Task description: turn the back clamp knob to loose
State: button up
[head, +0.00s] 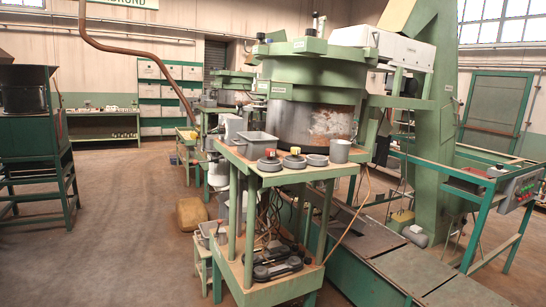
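The nut hopper stands in the middle of the head view, with a green top ring (310,68) over a partly clear drum (290,122). Small clamp parts stand on the green top. A dark knob on an upright stem (315,16) rises highest, and a small dark knob (261,37) sits at the left of the top. I cannot tell which one is the back clamp knob, or whether it is tight or loose. My gripper is not in view.
A green stand in front of the hopper carries a grey bin (258,144) and several round pots. Dark tools lie on its lower shelf (275,290). A green conveyor column (433,120) and a control panel (523,188) stand at right. The floor (120,225) at left is open.

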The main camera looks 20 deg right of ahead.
aim_at(260, 36)
jog(key=k, duration=1.3)
jog(key=z, duration=0.65)
jog(key=i, duration=2.35)
jog(key=u, duration=0.5)
